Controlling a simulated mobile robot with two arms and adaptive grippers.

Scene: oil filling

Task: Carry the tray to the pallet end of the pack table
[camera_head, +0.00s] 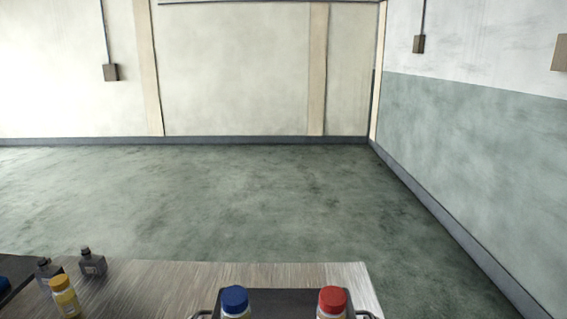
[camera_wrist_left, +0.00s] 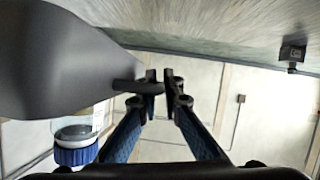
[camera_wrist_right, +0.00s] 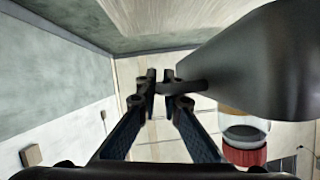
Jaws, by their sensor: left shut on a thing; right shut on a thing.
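The dark tray (camera_head: 285,296) is at the bottom edge of the head view, in front of the pack table (camera_head: 170,285) or over it; I cannot tell if it touches. A blue-capped bottle (camera_head: 235,300) and a red-capped bottle (camera_head: 332,300) stand upright on it. My left gripper (camera_wrist_left: 162,88) is shut on the tray's left handle (camera_wrist_left: 128,86). My right gripper (camera_wrist_right: 160,88) is shut on the right handle (camera_wrist_right: 188,87). The tray's dark side fills a corner of each wrist view. Neither gripper shows in the head view, and the tray's near part is cut off.
A dark surface with a blue item (camera_head: 4,284) is at the far left. The tabletop between is clear. Open green floor (camera_head: 220,200) lies beyond.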

